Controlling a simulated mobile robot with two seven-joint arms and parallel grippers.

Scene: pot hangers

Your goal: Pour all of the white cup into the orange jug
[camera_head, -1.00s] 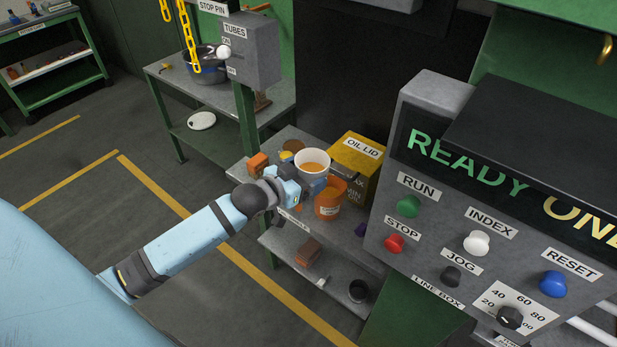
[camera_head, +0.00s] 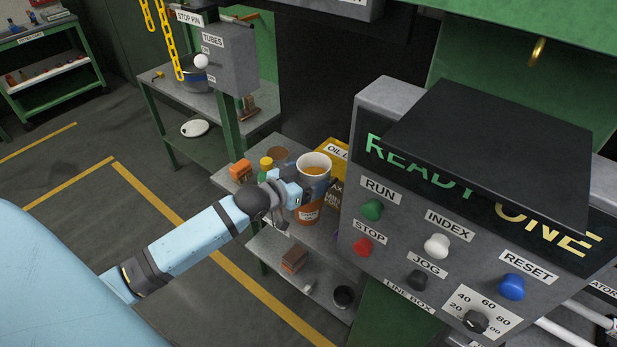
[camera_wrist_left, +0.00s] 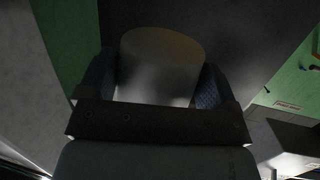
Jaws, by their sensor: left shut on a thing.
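The white cup (camera_head: 314,162) is held upright in my left gripper (camera_head: 308,186) and has orange-brown liquid in it. In the left wrist view the pale side of the cup (camera_wrist_left: 158,68) sits between the two blue fingers of my left gripper (camera_wrist_left: 158,88). The orange jug (camera_head: 308,214) stands on the small table just below and behind the gripper in the head view. The cup and fingers hide most of it, its opening included. The cup looks higher than the jug; I cannot tell whether it is directly over it. My right gripper is not in view.
A yellow oil lid box (camera_head: 338,152) stands behind the cup. An orange block (camera_head: 240,170) and a green bottle with a yellow cap (camera_head: 266,168) stand left of the gripper. The large control box (camera_head: 400,185) with buttons is close on the right.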

